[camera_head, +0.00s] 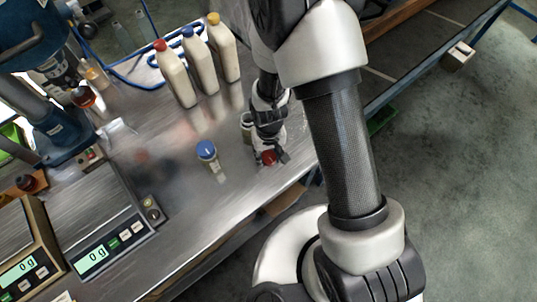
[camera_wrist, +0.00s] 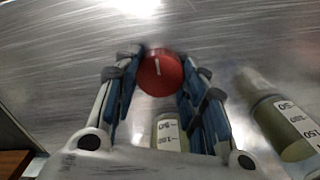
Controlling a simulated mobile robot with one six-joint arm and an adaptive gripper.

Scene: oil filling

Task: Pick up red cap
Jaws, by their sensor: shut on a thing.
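The red cap (camera_wrist: 160,73) is round with a pale mark on top. It sits between the fingertips of my gripper (camera_wrist: 157,80), which is shut on it from both sides. In the head view the red cap (camera_head: 268,157) shows at the tip of my gripper (camera_head: 270,158), low over the metal table. I cannot tell whether the cap touches the table. Part of a labelled bottle (camera_wrist: 167,130) shows between the fingers in the wrist view; the gripper hides the rest.
A small blue-capped bottle (camera_head: 207,153) stands left of my gripper. Large bottles with red (camera_head: 175,77), blue (camera_head: 200,65) and yellow (camera_head: 224,50) caps stand behind. Two scales (camera_head: 100,240) reading 0 g are at left. The table (camera_head: 225,205) is bare in front.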

